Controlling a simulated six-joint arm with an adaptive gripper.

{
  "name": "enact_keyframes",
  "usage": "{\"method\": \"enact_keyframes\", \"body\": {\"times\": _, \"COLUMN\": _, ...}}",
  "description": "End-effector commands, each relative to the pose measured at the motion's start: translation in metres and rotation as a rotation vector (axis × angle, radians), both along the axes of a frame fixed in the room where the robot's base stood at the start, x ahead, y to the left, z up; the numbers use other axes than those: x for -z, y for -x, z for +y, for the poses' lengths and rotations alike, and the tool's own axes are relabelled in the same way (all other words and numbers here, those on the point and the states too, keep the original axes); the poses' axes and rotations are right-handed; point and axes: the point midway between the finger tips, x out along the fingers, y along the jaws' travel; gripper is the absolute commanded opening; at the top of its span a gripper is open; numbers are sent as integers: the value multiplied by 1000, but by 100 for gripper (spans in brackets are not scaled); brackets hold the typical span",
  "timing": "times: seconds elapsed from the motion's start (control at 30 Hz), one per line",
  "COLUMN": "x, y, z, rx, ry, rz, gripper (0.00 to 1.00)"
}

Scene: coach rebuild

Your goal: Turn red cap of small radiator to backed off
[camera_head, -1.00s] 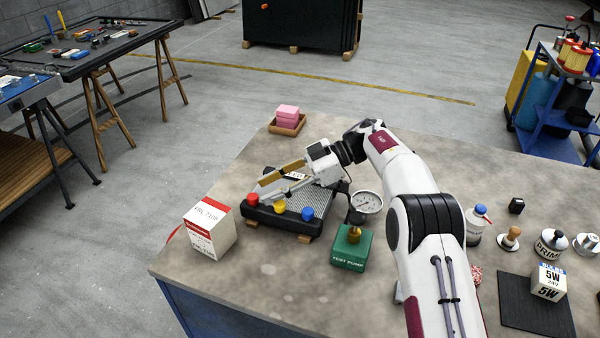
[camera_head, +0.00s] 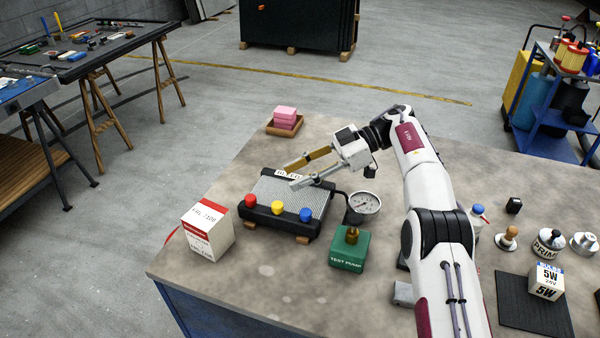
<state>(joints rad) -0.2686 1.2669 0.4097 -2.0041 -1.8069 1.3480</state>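The small radiator (camera_head: 291,198) lies on the bench, a silver finned core with a black tank along its near side. Its red cap (camera_head: 250,201) is at the left end of that tank, with a yellow cap (camera_head: 278,208) in the middle and a blue cap (camera_head: 306,214) at the right. How far the red cap is turned is too small to tell. My gripper (camera_head: 290,174) is over the far edge of the radiator, apart from the red cap. Its two fingers are spread with nothing between them, and it partly covers a white label on the far tank.
A white and red box (camera_head: 207,230) stands at the left. A wooden tray (camera_head: 284,129) with pink blocks is behind. Bench front left is clear.

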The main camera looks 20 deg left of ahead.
Motion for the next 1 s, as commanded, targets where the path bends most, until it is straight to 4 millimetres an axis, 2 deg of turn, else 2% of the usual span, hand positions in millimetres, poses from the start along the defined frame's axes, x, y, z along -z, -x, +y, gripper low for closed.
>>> {"method": "enact_keyframes", "body": {"times": 0.47, "x": -1, "y": -1, "z": -2, "rx": 0, "ry": 1, "rz": 1, "gripper": 36}}
{"method": "enact_keyframes", "body": {"times": 0.63, "x": -3, "y": 3, "z": 3, "rx": -10, "ry": 0, "rz": -3, "gripper": 36}}
{"method": "enact_keyframes", "body": {"times": 0.87, "x": -39, "y": 19, "z": 24, "rx": -48, "ry": -15, "rz": -51, "gripper": 36}}
{"method": "enact_keyframes", "body": {"times": 1.0, "x": -65, "y": 40, "z": 40, "rx": -79, "ry": -29, "rz": -47, "gripper": 36}}
